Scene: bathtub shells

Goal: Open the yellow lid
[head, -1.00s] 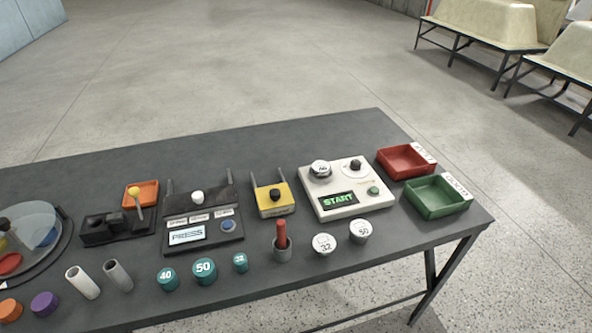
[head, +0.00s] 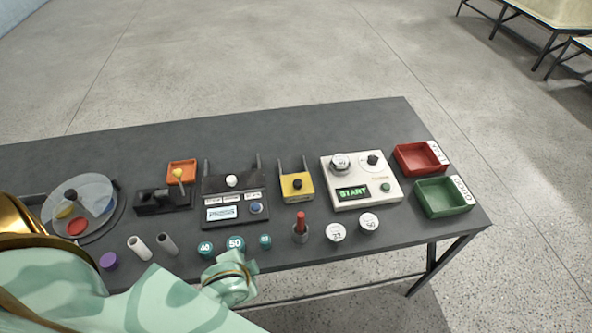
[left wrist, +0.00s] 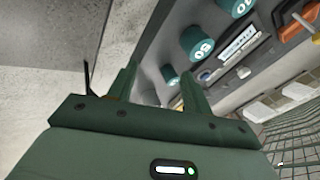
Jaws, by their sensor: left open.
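The yellow lid (head: 297,190) is a small square yellow piece with a black knob on top, between two dark upright posts at the middle of the table. It lies flat and looks closed. My left arm comes in from the lower left of the head view and ends near the table's front edge, left of and nearer than the yellow lid. In the left wrist view my left gripper (left wrist: 158,72) has its two green fingers apart with nothing between them. The yellow lid cannot be made out there. My right gripper is in neither view.
A black PRESS box (head: 222,213) stands left of the lid and a white START panel (head: 383,194) right of it. A red-handled stick in a grey cup (head: 300,236) stands in front. Teal caps (head: 236,244) line the front edge. Red (head: 421,158) and green trays (head: 443,196) are far right.

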